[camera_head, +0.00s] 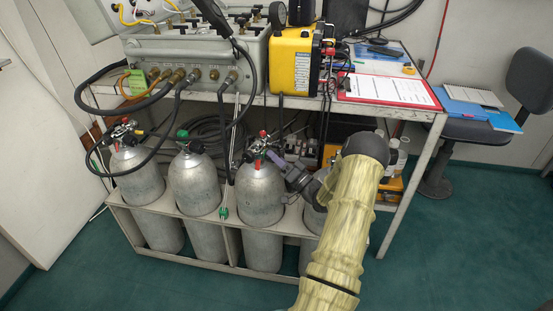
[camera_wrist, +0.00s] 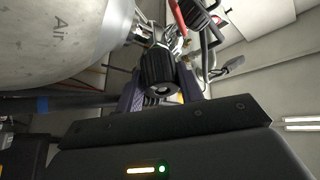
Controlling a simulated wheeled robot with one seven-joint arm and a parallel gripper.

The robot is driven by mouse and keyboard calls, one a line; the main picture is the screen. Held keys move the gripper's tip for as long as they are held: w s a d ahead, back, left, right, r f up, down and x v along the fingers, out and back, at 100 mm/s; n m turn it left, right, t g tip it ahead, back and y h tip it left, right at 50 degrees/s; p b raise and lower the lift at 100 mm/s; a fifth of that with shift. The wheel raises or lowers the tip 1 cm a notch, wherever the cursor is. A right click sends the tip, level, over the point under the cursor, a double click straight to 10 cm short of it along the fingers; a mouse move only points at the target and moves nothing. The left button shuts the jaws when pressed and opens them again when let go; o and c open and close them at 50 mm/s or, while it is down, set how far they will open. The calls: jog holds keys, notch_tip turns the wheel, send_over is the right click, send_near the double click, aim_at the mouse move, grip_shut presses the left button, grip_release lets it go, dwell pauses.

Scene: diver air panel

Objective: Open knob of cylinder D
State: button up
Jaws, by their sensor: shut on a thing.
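Several grey metal cylinders stand in a row in a rack under the bench; I cannot read a letter D on any of them. My gripper (camera_head: 275,157) is at the valve of the third cylinder from the left (camera_head: 260,200), coming from its right side. In the wrist view the gripper (camera_wrist: 160,92) has its fingers on either side of a ribbed black knob (camera_wrist: 158,72) and is shut on it. The knob sits on the valve of a cylinder (camera_wrist: 60,35) marked "Air". My arm partly hides the rightmost cylinder (camera_head: 313,222).
The rack (camera_head: 205,219) surrounds the cylinders. Hoses hang from the grey panel (camera_head: 195,47) on the bench. A chair (camera_head: 530,85) stands at right. The floor in front is clear.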

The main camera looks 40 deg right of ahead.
jog(key=shift+f, duration=0.15)
jog(key=o, duration=1)
jog(key=shift+s+d, duration=0.1)
jog(key=shift+s, duration=0.4)
jog(key=s+p, duration=0.1)
jog(key=s, duration=0.3)
jog(key=s+d, duration=0.1)
jog(key=s, duration=0.4)
jog(key=s+d+f+p, duration=0.1)
jog(key=s, duration=0.3)
jog(key=shift+s+d+p, duration=0.25)
jog(key=shift+s+p, duration=0.1)
